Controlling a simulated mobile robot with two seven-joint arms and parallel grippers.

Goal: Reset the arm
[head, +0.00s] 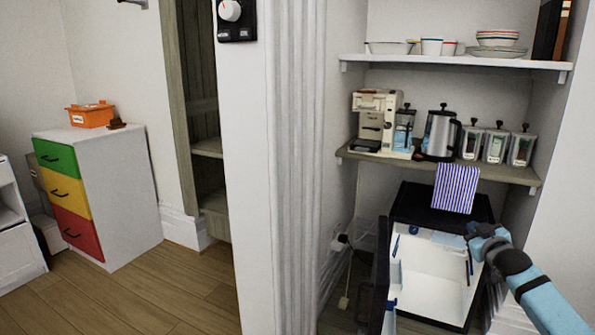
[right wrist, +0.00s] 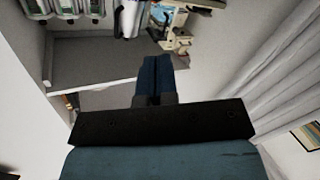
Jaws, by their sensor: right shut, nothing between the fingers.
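My right arm (head: 540,295) comes in from the lower right, with light blue and dark links. My right gripper (head: 474,231) is in front of the upper right of an open black cabinet with a white interior (head: 432,275). I cannot tell whether it touches the cabinet. In the right wrist view the two dark blue fingers (right wrist: 153,75) lie together, with nothing between them. My left gripper is not in view.
The cabinet's dark door (head: 381,270) stands open on the left. Above, a wooden shelf (head: 410,164) bears a coffee machine (head: 375,118), a kettle (head: 440,133) and jars (head: 495,145). Open floor (head: 180,285) lies left.

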